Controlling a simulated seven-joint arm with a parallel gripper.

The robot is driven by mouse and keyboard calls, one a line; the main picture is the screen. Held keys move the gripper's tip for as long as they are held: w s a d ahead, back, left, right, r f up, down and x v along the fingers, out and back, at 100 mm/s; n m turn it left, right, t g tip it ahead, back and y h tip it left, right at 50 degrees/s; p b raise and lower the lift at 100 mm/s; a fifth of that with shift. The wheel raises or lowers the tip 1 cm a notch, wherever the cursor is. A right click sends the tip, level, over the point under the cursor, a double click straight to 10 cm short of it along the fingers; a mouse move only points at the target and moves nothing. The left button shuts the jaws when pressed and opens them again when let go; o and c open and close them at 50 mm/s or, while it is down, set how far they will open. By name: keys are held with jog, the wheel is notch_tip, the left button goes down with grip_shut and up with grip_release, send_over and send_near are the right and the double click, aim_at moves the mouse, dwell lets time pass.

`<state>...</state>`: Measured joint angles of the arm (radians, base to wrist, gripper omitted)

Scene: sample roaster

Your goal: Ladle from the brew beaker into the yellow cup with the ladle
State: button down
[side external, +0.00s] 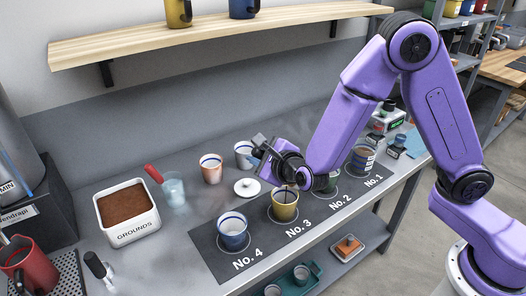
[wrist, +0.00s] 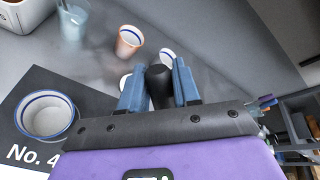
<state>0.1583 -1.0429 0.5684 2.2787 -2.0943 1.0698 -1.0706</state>
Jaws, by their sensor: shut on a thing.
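My gripper (side external: 262,152) hangs just above and behind the yellow cup (side external: 284,207) at the No. 3 place. In the wrist view my gripper (wrist: 159,88) has its two blue fingers shut on an upright black handle (wrist: 160,90), which I take for the ladle's. The ladle's bowl cannot be made out; a dark shape shows at the yellow cup's mouth. The yellow cup is hidden in the wrist view. A cup-like vessel with dark brown contents (side external: 362,160) stands by No. 1; whether it is the brew beaker I cannot tell.
A white blue-rimmed cup (side external: 233,233) stands at No. 4, and a dark green cup (side external: 328,181) at No. 2, partly hidden by my arm. Behind are an orange cup (side external: 211,168), a white lid (side external: 247,187) and a glass beaker (side external: 174,191). A grounds bin (side external: 128,225) stands left.

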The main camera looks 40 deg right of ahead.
jog(key=w+a+f+n+g+h, duration=0.2)
jog(key=a+f+n+h, duration=0.2)
jog(key=f, duration=0.7)
jog(key=shift+w+a+n+g, duration=0.2)
jog(key=shift+a+n+g, duration=0.1)
jog(key=shift+a+n, duration=0.65)
dwell(1.4)
jog(key=shift+f, duration=0.2)
jog(key=shift+r, duration=0.1)
dwell(1.2)
jog(key=s+d+r+m+t+y, duration=0.1)
jog(key=d+r+m, duration=0.2)
jog(key=r, duration=0.3)
jog(key=s+d+r+m+t+y, duration=0.1)
jog(key=d+r+m+y, duration=0.1)
jog(key=r, duration=0.4)
jog(key=s+d+r+m+t+y, duration=0.2)
jog(key=d+r+m, duration=0.1)
jog(key=d+r, duration=0.2)
jog(key=shift+s+d+r+m, duration=0.1)
jog(key=shift+r+m, duration=0.25)
jog(key=shift+r, duration=0.05)
jog(key=s+d+r+m+t+y, duration=0.1)
jog(key=s+d+m+t, duration=0.1)
jog(key=d+m, duration=0.2)
jog(key=shift+s+d+m+t, duration=0.3)
jog(key=shift+s+d+m, duration=0.1)
jog(key=shift+d, duration=1)
